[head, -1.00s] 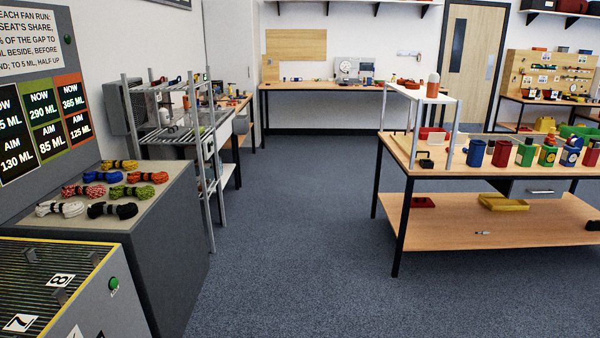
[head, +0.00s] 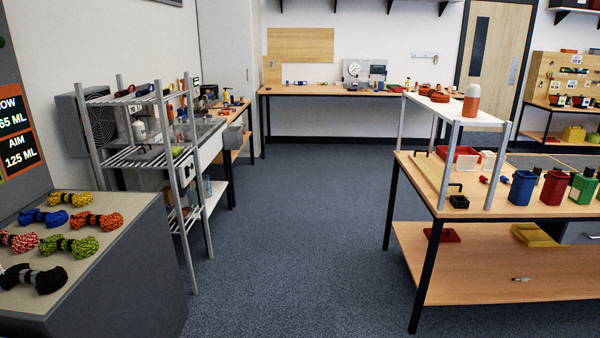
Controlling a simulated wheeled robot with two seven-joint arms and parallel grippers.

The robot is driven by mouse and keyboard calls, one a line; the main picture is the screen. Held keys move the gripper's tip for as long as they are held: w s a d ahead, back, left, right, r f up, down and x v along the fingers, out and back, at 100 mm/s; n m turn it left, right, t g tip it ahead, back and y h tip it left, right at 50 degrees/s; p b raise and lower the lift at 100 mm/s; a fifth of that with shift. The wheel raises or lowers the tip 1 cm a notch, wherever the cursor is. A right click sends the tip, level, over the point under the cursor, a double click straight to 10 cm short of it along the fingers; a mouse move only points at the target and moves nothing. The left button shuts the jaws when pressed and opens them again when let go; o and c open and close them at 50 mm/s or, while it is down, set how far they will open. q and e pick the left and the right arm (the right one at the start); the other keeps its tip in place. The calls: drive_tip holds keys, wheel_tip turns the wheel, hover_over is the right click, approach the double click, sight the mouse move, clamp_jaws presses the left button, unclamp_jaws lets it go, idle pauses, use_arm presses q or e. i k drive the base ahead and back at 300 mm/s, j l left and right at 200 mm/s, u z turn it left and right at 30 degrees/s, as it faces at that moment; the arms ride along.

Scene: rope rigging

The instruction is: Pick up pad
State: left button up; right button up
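I cannot make out a pad for certain in the head view; small items on the far benches are too small to tell. Neither of my grippers is in view. A wooden workbench (head: 480,275) with a lower shelf stands at the right. On it are a blue container (head: 522,188), a red one (head: 554,186) and a green one (head: 583,188). A small black object (head: 459,202) lies near its front left corner. A long wooden bench (head: 330,89) with a dial gauge (head: 354,69) stands at the far wall.
A grey cabinet (head: 120,270) with several rope bundles (head: 97,221) is at the near left. A metal rack (head: 186,190) stands just beyond it. A raised white shelf (head: 484,119) holds an orange-and-white bottle (head: 470,101). The blue carpet (head: 300,230) between is clear.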

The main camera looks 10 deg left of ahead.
sight(146, 152)
drive_tip(key=i, duration=1.45)
drive_tip(key=i+u, duration=0.2)
drive_tip(key=i, duration=0.3)
drive_tip(key=i+l+u, duration=0.2)
drive_tip(key=i, duration=0.25)
drive_tip(key=i+l+u, duration=0.2)
drive_tip(key=i, duration=0.3)
drive_tip(key=i+l+u, duration=0.35)
drive_tip(key=i, duration=0.15)
